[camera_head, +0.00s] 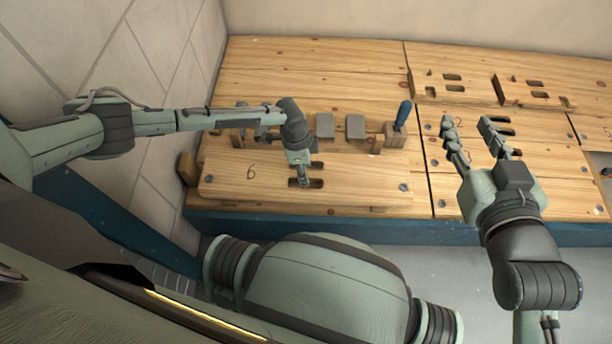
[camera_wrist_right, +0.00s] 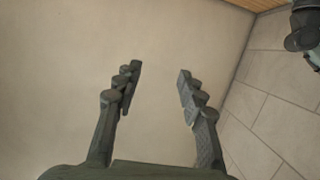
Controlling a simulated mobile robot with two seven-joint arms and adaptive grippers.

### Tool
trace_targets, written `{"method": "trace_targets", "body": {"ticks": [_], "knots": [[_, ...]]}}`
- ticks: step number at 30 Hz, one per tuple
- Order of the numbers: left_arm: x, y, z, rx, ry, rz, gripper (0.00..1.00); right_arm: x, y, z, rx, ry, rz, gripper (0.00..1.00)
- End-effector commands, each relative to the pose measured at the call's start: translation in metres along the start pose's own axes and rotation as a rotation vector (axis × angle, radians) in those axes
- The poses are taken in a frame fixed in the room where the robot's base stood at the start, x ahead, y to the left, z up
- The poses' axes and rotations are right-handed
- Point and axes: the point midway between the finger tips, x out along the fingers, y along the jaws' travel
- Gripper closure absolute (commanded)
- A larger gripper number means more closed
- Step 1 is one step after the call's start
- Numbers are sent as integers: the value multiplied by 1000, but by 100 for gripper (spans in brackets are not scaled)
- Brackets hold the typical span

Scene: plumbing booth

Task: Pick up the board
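A wooden board (camera_head: 350,190) marked 6 lies along the front left of the workbench, with slots and round fittings in it. My left gripper (camera_head: 304,183) points down at a slot near the middle of this board. Its fingertips are small and partly hidden, so I cannot tell whether they are apart or touch the board. My right gripper (camera_head: 478,140) is open and empty in front of the right part of the bench. In the right wrist view its two fingers (camera_wrist_right: 156,90) are spread with only wall behind them.
Behind the board stand grey blocks (camera_head: 325,125) and a blue-handled tool (camera_head: 402,115) on a wooden rack. More slotted wooden boards (camera_head: 520,92) lie at the back right. A tiled wall (camera_head: 110,60) closes off the left side. The bench's blue front edge (camera_head: 330,228) runs below the board.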

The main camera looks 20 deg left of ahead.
Motion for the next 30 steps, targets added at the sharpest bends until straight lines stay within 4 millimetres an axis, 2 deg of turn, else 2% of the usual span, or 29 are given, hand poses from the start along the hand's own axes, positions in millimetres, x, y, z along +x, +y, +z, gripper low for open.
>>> {"method": "trace_targets", "body": {"ticks": [3, 7, 16, 27, 30], "knots": [[6, 0, 0, 0, 0, 0, 57, 1, -9, -18, 11, 96, -19, 60], [7, 0, 0, 0, 0, 0, 57, -1, -15, -32, 20, 159, -31, 60], [7, 0, 0, 0, 0, 0, 57, -2, -16, -38, 22, 179, -34, 60], [7, 0, 0, 0, 0, 0, 100, -2, -16, -37, 22, 178, -34, 60], [7, 0, 0, 0, 0, 0, 100, -2, -16, -37, 22, 178, -34, 60]]}}
